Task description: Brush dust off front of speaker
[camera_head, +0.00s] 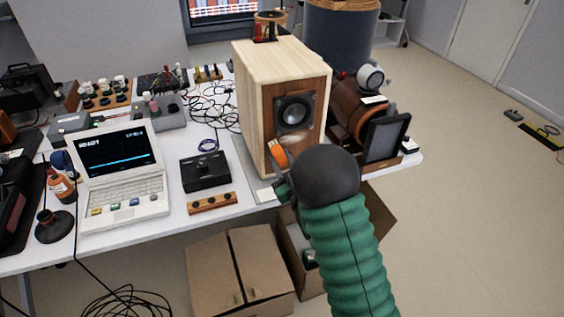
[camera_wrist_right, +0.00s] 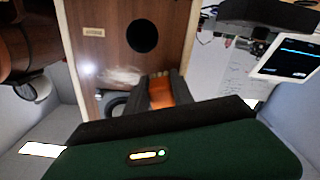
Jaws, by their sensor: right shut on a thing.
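The wooden speaker (camera_head: 257,85) stands upright on the table, its brown front with a round black driver (camera_head: 295,112) facing me. My right gripper (camera_head: 281,172) is at the lower part of this front, shut on an orange brush (camera_head: 278,153). The orange brush (camera_wrist_right: 160,91) shows between the dark fingers in the right wrist view, close to the speaker front (camera_wrist_right: 170,35). A pale, blurred patch (camera_wrist_right: 120,75) lies beside it there; I cannot tell whether it is dust or bristles. Contact is unclear. My left gripper is not in view.
A white laptop-like device (camera_head: 120,170) and a black box (camera_head: 205,172) stand left of the speaker, with loose cables behind. A brown cylinder and dark panel (camera_head: 384,137) stand close on the right. Cardboard boxes (camera_head: 240,270) sit on the floor in front.

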